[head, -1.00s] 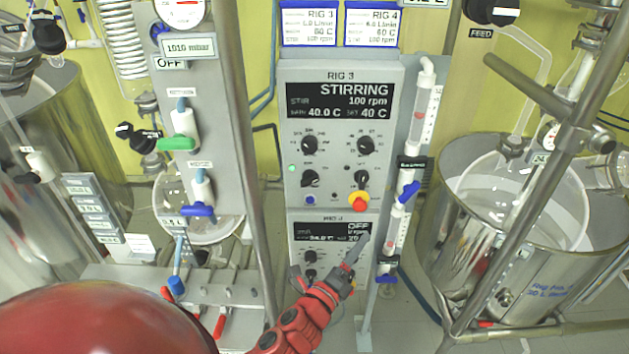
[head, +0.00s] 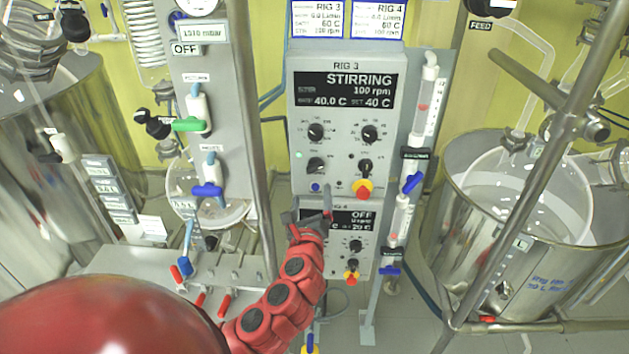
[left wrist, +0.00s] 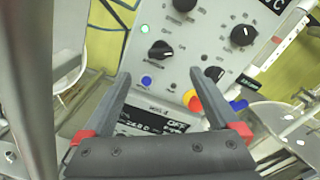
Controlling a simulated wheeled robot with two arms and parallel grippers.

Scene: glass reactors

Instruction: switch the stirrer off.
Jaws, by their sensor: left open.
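The RIG 3 control box (head: 347,62) stands upright in the middle of the head view. Its display (head: 345,91) reads STIRRING, 100 rpm, 40.0 C, set 40 C. Below are several black knobs, among them the lower left knob (head: 316,166), a green light (head: 299,155), a blue button (head: 315,187) and a red button on yellow (head: 363,188). My left gripper (head: 308,204) is open and empty, low in front of this box. In the left wrist view its fingers (left wrist: 160,76) point up at the panel, with the blue button (left wrist: 146,81) between the tips. Contact cannot be told.
A second box (head: 366,242) below shows OFF. A tube (head: 424,105) with blue valves runs close along the right side. A valve column (head: 205,70) and metal post stand left. Steel vessels flank both sides, the right one (head: 550,270) behind slanted bars.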

